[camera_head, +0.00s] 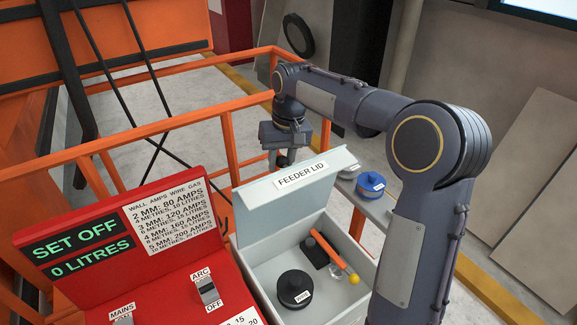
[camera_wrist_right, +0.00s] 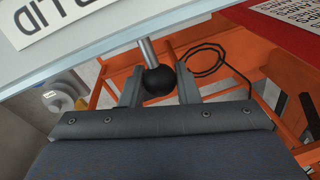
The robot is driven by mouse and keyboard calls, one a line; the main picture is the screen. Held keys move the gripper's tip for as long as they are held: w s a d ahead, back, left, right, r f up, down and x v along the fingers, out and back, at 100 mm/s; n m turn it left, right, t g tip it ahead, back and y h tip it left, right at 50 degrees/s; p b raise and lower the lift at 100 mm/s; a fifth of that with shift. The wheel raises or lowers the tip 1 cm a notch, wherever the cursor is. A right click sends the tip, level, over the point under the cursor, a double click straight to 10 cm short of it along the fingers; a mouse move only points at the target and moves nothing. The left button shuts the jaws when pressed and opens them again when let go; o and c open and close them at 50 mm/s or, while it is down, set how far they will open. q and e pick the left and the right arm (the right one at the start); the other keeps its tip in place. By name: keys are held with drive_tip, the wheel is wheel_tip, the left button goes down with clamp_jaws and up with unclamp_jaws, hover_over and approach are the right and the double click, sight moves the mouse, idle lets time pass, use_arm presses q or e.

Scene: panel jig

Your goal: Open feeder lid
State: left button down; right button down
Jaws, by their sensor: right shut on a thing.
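The feeder lid (camera_head: 285,205), grey with a "FEEDER LID" label, stands raised at the back of the open grey feeder box (camera_head: 350,312). My right gripper (camera_head: 282,158) is behind the lid's upper left edge. In the right wrist view, the lid (camera_wrist_right: 120,45) crosses the top, and its metal stem ends in a black ball knob (camera_wrist_right: 159,82). The right gripper (camera_wrist_right: 158,88) is shut on this knob, one finger on each side. My left gripper is not in view.
Inside the box are a black reel (camera_head: 294,287) and an orange-handled tool (camera_head: 330,250). A red panel with switches (camera_head: 185,260) stands left of the box. Orange rails (camera_head: 130,140) run behind. A blue-topped round container (camera_head: 371,183) sits on a shelf to the right.

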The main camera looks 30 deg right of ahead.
drive_tip(key=shift+w+a+f+g, duration=0.15)
drive_tip(key=shift+w+g, duration=0.25)
drive_tip(key=shift+w, duration=0.2)
drive_tip(key=shift+w+a+f, duration=0.1)
drive_tip(key=shift+w, duration=0.95)
drive_tip(key=c, duration=1.1)
unclamp_jaws()
drive_tip(key=shift+c, duration=0.2)
wheel_tip(320, 180, up, 8)
drive_tip(key=shift+d, duration=0.4)
